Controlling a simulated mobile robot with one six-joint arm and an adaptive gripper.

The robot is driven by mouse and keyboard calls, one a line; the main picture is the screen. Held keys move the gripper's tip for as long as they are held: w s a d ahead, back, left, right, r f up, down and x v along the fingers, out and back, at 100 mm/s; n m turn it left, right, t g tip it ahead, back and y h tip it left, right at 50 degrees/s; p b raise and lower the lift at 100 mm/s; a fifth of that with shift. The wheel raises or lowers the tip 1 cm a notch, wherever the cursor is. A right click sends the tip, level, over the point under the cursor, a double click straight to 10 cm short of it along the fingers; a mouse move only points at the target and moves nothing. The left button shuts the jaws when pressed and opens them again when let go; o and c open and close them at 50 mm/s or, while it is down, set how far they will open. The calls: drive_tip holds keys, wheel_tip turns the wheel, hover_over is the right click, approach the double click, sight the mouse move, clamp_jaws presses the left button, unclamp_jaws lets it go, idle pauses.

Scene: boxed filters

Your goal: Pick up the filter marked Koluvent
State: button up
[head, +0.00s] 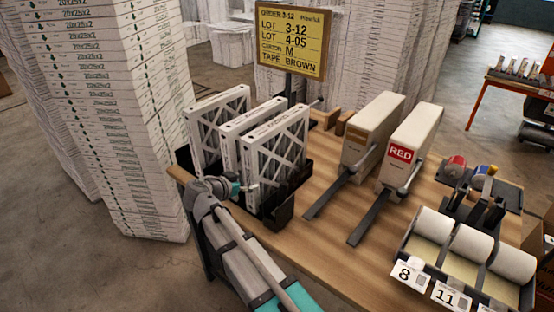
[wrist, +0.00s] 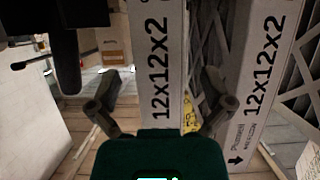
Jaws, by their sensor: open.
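Several white-framed pleated filters stand upright in a black rack on the wooden bench: a left one (head: 218,128), a middle one (head: 250,125) and a right one (head: 274,155). Their small top print is unreadable in the head view. My gripper (head: 243,188) is at the rack's near side. In the wrist view my gripper (wrist: 163,90) is open, its fingers either side of a white filter edge (wrist: 160,60) printed 12x12x2. That filter's brand is not visible. The filter to its right (wrist: 262,75) also reads 12x12x2, with small print resembling Pleatwell. I cannot make out Koluvent anywhere.
A yellow order sign (head: 290,40) stands behind the rack. Two tall boxes (head: 412,145), one labelled RED, stand to the right on the bench. White rolls (head: 470,240) sit at the front right. A tall stack of filter boxes (head: 120,110) stands left of the bench.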

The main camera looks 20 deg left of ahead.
drive_tip(key=b+x, duration=0.1)
drive_tip(key=x, duration=0.1)
drive_tip(key=b+x, duration=0.1)
drive_tip(key=x, duration=0.1)
drive_tip(key=shift+f, duration=0.3)
drive_tip(key=shift+w+d+f, duration=0.15)
drive_tip(key=shift+w, duration=0.3)
drive_tip(key=c, duration=1.1)
